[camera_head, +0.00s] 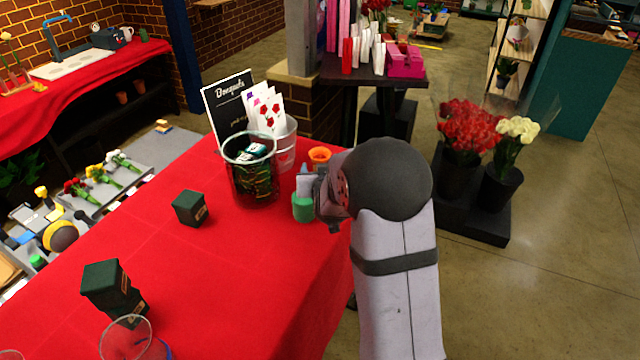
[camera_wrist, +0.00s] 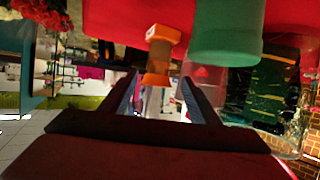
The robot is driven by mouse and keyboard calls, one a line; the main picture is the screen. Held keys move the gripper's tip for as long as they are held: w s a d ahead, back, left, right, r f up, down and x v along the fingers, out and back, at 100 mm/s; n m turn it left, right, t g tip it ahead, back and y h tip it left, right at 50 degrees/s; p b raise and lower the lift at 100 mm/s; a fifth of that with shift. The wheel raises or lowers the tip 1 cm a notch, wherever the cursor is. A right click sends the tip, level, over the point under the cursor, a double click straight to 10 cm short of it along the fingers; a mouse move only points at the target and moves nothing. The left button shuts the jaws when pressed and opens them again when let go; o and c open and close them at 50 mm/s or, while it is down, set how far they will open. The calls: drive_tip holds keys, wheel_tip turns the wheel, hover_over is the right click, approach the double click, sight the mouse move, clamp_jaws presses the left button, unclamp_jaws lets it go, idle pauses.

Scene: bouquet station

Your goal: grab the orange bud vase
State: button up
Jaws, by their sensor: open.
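The orange bud vase (camera_head: 319,155) stands on the red table behind my gripper (camera_head: 309,182) in the head view, with only its upper part showing. In the wrist view, which looks upside down, the orange bud vase (camera_wrist: 161,56) shows its rim lowest and lines up with the gap between the fingertips of my gripper (camera_wrist: 160,85). The fingers are apart with nothing held; I cannot tell how far beyond the tips the vase is. A green vase (camera_head: 303,208) stands close beside my gripper, and it also shows in the wrist view (camera_wrist: 228,32).
A glass jar (camera_head: 250,170) of dark green packets and a metal bucket (camera_head: 286,150) of rose cards stand left of the vases. A chalkboard sign (camera_head: 222,105) is behind them. Dark green boxes (camera_head: 189,208) sit on the tablecloth at left. The table's right edge is near.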

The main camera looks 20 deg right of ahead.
sight(320, 161)
drive_tip(key=shift+d+p+x, duration=0.1)
drive_tip(key=shift+p+x, duration=0.75)
drive_tip(key=shift+x, duration=0.55)
drive_tip(key=shift+d+p+x, duration=0.15)
drive_tip(key=shift+p+x, duration=0.65)
drive_tip(key=shift+x, duration=1.4)
clamp_jaws()
